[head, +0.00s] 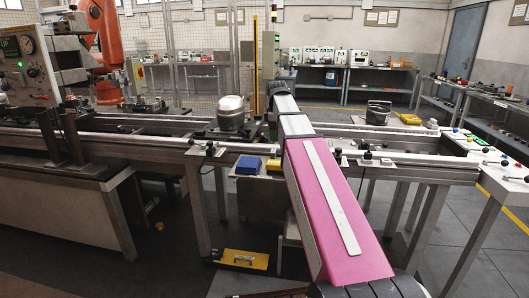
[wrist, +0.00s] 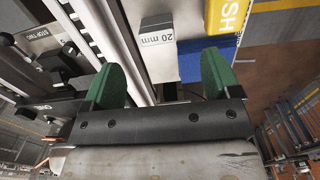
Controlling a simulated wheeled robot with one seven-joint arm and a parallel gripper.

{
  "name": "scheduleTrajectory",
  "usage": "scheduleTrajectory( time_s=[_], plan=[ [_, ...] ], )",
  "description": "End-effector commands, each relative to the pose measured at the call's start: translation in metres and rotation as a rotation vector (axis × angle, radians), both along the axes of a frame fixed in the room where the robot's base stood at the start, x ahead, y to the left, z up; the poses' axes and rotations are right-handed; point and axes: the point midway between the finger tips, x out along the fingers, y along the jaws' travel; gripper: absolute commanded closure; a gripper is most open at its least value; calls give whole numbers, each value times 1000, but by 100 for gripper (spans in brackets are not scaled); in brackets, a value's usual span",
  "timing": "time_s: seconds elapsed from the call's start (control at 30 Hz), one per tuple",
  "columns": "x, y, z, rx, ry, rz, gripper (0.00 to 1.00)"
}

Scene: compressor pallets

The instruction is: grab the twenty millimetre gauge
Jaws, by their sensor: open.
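The twenty millimetre gauge (wrist: 160,45) shows in the wrist view as a pale grey upright block. My gripper (wrist: 162,66) is open, with one green finger on each side of the gauge in the picture. There is a visible gap on both sides, and neither finger touches it. I cannot tell how far the gauge lies below the fingertips.
A pale rail (wrist: 98,30) and a black fixture (wrist: 62,68) are on the left. A round silver compressor (head: 231,112) stands on the line in the head view.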

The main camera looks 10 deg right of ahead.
Motion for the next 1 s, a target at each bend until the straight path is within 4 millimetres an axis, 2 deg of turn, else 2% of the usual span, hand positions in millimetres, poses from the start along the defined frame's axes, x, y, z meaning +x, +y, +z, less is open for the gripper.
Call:
scheduleTrajectory(
  time_s=[0.17, 0.5, 0.77, 1.0],
  plan=[
    [0, 0, -4, -1, 1, 10, 17],
    [0, 0, -47, 0, 2, 8, 17],
    [1, 2, -62, 0, 1, 8, 17],
    [4, 6, -92, 0, 2, 7, 17]
  ],
)
